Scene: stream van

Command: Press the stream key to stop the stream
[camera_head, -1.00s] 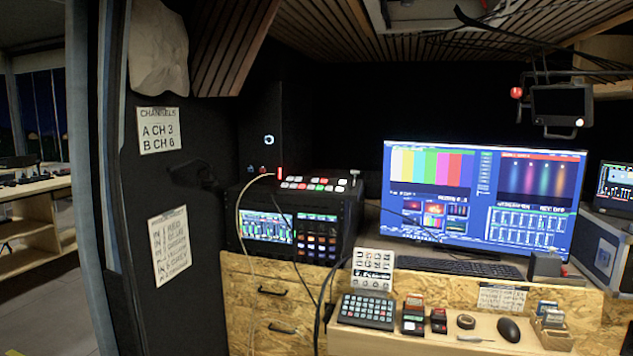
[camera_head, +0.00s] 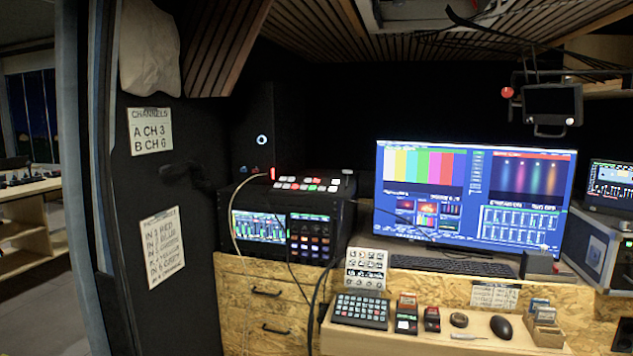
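No key marked as the stream key can be made out at this distance. A dark keypad with several small grey keys (camera_head: 361,310) lies on the wooden shelf at lower centre. A white panel with dark icons (camera_head: 366,268) stands upright just behind it. A switcher panel with white and red lit buttons (camera_head: 306,184) sits on top of the black rack. The rack's front has a grid of dark keys (camera_head: 310,238) beside lit screens. The large monitor (camera_head: 470,195) shows colour bars and stage lights. Neither of my grippers is in view.
The wooden shelf (camera_head: 420,345) also carries red-and-black boxes (camera_head: 406,313), a tape roll (camera_head: 459,320), a mouse (camera_head: 501,327) and a card box (camera_head: 545,325). Cables hang in front of the wooden drawers (camera_head: 262,310). A dark wall with paper lists (camera_head: 165,245) stands at left.

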